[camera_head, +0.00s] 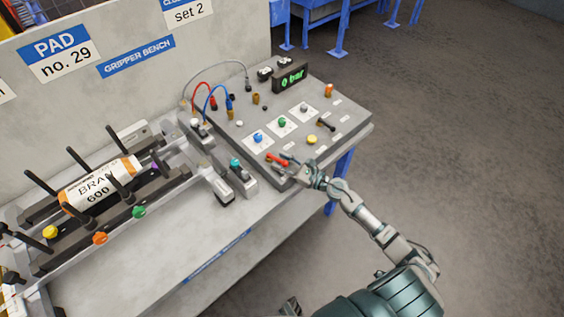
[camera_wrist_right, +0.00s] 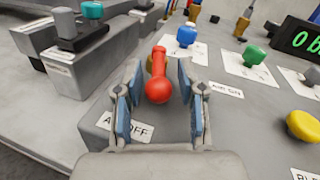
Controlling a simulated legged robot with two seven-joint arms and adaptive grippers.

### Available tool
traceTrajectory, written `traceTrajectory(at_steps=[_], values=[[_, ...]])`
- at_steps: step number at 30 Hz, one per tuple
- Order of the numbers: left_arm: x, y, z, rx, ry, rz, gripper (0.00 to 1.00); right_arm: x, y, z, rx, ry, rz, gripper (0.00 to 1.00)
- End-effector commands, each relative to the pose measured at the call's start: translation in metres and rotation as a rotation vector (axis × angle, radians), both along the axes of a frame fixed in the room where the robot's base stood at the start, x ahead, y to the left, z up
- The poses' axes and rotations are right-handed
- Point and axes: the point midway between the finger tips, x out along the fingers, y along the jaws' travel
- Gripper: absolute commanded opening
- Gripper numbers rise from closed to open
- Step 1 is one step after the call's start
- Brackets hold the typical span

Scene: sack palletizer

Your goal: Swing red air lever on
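The red air lever (camera_head: 277,159) is on the near corner of the sloped grey control panel (camera_head: 340,112). In the right wrist view the red lever (camera_wrist_right: 158,78) has a round knob end pointing toward the camera. My right gripper (camera_head: 294,166) is at the lever. In the wrist view its two blue-padded fingers (camera_wrist_right: 158,98) stand apart, one on each side of the lever, with gaps visible. A label ending in "OFF" (camera_wrist_right: 127,128) is partly hidden by a finger. A small grey part at the bottom edge of the head view may be my left gripper (camera_head: 290,307).
The green display (camera_head: 291,77) reads 0 bar. Blue (camera_head: 257,138), green (camera_head: 282,122) and yellow (camera_head: 311,140) knobs sit close by on the panel. A teal-knobbed clamp (camera_head: 237,170) is left of the lever. A labelled roll (camera_head: 98,188) lies in the bench fixture.

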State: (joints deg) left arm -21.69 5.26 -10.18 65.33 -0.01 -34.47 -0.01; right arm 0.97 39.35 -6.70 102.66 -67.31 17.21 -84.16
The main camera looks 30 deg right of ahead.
Motion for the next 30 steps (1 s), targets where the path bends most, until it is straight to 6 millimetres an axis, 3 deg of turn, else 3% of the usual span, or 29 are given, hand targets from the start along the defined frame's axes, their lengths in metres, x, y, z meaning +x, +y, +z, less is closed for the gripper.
traceTrajectory(at_steps=[7, 21, 30], values=[[0.001, -0.001, 0.000, -0.002, -0.003, 0.001, 0.97, -0.007, -0.004, -0.001, 0.000, 0.001, -0.001, 0.39], [0.000, 0.000, 0.000, -0.001, -0.002, 0.001, 0.97, -0.089, -0.052, -0.002, 0.003, 0.002, -0.002, 0.39], [0.000, 0.000, 0.000, -0.001, -0.001, 0.000, 0.97, -0.104, -0.061, -0.002, 0.001, 0.000, 0.000, 0.39]])
